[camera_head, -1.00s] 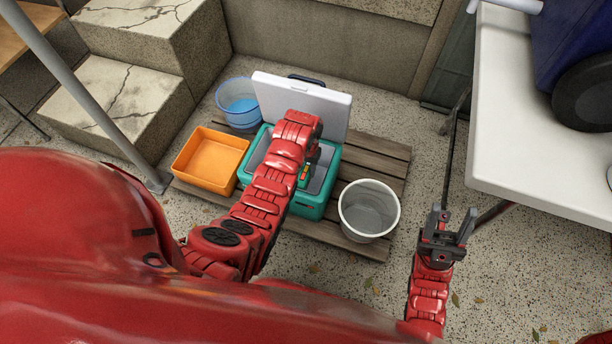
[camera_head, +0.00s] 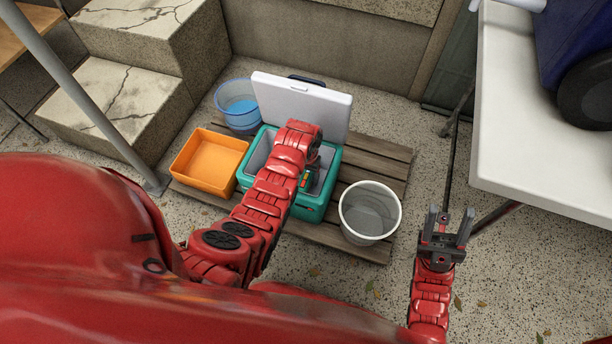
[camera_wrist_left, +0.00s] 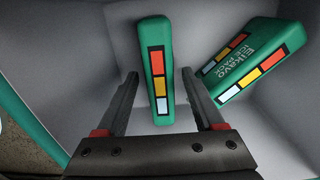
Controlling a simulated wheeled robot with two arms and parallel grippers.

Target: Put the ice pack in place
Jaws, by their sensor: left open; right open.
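The teal cooler (camera_head: 312,212) stands open on a wooden pallet, its white lid (camera_head: 302,103) raised at the back. In the left wrist view, a green ice pack (camera_wrist_left: 157,70) with red, yellow and blue blocks stands in the grey interior. Another ice pack (camera_wrist_left: 252,62), labelled ICE PACK, lies tilted to its right. My left gripper (camera_wrist_left: 159,78) is open inside the cooler, a finger on either side of the first pack, with gaps visible. In the head view, my left arm hides much of the interior; one pack (camera_head: 305,180) partly shows. My right gripper (camera_head: 446,222) is open and empty.
An orange bin (camera_head: 209,162) and a blue bucket (camera_head: 239,106) stand left of the cooler. A grey-white bucket (camera_head: 370,211) stands to its right on the pallet (camera_head: 385,165). A white table (camera_head: 545,140) is at the right, near my right gripper.

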